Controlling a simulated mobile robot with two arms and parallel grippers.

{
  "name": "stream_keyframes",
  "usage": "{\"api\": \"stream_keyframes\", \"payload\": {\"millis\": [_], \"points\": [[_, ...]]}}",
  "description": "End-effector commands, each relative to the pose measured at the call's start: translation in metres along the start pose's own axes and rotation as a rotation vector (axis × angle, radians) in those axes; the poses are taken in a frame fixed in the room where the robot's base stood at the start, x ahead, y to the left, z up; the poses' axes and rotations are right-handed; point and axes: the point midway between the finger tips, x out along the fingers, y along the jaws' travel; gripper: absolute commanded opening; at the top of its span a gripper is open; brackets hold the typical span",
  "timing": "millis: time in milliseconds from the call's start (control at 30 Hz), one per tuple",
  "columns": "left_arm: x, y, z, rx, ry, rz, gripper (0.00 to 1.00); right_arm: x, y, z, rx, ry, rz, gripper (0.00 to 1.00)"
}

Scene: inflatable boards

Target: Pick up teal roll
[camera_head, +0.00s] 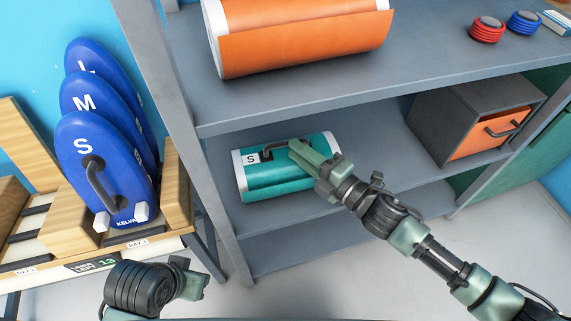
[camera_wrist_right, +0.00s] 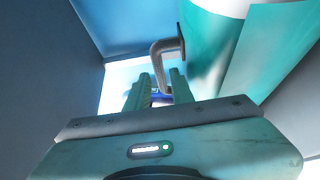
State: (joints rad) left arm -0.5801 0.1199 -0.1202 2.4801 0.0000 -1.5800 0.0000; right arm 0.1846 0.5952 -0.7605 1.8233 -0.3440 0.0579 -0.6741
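The teal roll (camera_head: 285,180) lies on the middle shelf. It has white end bands, a label "S" and a dark handle (camera_head: 272,150) on top. My right gripper (camera_head: 300,150) is over the roll at the right part of the handle. In the right wrist view, the grey handle (camera_wrist_right: 158,62) bends down between the two fingertips (camera_wrist_right: 160,82), which stand apart. The teal roll (camera_wrist_right: 225,45) fills the upper right there. I cannot tell whether the fingers touch the handle. My left gripper (camera_head: 193,284) is low at the left, away from the roll; its finger gap is not clear.
An orange roll (camera_head: 300,45) lies on the shelf above. A grey box with an orange drawer (camera_head: 485,135) stands to the right on the roll's shelf. A shelf post (camera_head: 185,120) is left of the roll. Blue boards (camera_head: 100,160) stand in a wooden rack further left.

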Motion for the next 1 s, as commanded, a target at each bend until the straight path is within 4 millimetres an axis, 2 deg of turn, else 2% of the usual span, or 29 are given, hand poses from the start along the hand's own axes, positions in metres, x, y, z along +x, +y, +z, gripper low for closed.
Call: {"api": "stream_keyframes", "payload": {"millis": [100,200,433,467,500,533,1000], "points": [[0.003,0.000,0.001,0.000,0.000,0.000,0.36,0.018,0.000,0.000,0.000,0.000,0.003,0.23],[0.004,0.000,0.001,0.000,0.000,0.000,0.36,0.025,0.000,0.000,0.001,0.000,0.001,0.23],[0.004,0.000,0.001,0.000,0.000,0.000,0.36,0.026,0.000,0.000,0.002,-0.001,0.000,0.23],[0.004,0.000,0.001,0.000,0.000,0.000,0.36,0.026,0.000,0.000,0.002,-0.001,0.000,0.17],[0.004,0.000,0.001,0.000,0.000,0.000,0.36,0.026,0.000,0.000,0.002,-0.001,0.000,0.06],[0.004,0.000,0.001,0.000,0.000,0.000,0.36,0.026,0.000,0.000,0.002,-0.001,0.000,0.00],[0.004,0.000,0.001,0.000,0.000,0.000,0.36,0.026,0.000,0.000,0.002,-0.001,0.000,0.00]]}}
